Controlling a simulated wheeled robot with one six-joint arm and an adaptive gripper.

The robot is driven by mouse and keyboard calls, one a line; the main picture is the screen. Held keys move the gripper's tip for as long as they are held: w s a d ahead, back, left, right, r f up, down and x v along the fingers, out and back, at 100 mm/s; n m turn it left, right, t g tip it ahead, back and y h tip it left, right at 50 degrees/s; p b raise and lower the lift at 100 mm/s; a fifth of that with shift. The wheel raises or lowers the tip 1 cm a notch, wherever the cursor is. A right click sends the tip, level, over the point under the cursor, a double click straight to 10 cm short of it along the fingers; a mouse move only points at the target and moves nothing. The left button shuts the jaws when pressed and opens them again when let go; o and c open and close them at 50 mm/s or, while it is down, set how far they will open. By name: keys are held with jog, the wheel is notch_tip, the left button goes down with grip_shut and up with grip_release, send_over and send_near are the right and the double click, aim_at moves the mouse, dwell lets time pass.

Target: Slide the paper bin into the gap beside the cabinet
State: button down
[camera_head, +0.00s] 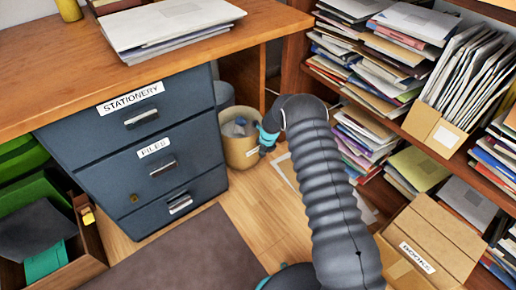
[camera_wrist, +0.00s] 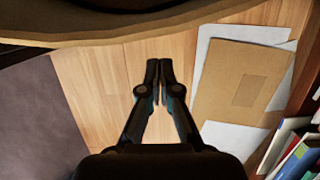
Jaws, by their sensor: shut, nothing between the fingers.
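The paper bin (camera_head: 240,152) is a tan, round, open-topped bin with crumpled grey-white contents. It stands on the floor at the right front corner of the dark blue drawer cabinet (camera_head: 133,182). The gap under the desk, right of the cabinet, lies behind the bin and is partly hidden by it. My gripper (camera_head: 265,146) is at the bin's right side in the head view; contact cannot be told. In the wrist view my gripper (camera_wrist: 159,72) is shut and empty, pointing at the bin's curved lower edge (camera_wrist: 95,40) across the top.
A dark rounded container (camera_head: 223,93) shows behind the bin. Bookshelves (camera_head: 445,150) stand right, with a cardboard box (camera_head: 432,243) before them. Papers (camera_wrist: 240,85) lie on the floor right of my gripper. A dark mat (camera_head: 193,255) lies in front of the cabinet.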

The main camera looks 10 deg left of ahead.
jog(key=v, duration=1)
jog(key=shift+a, duration=0.1)
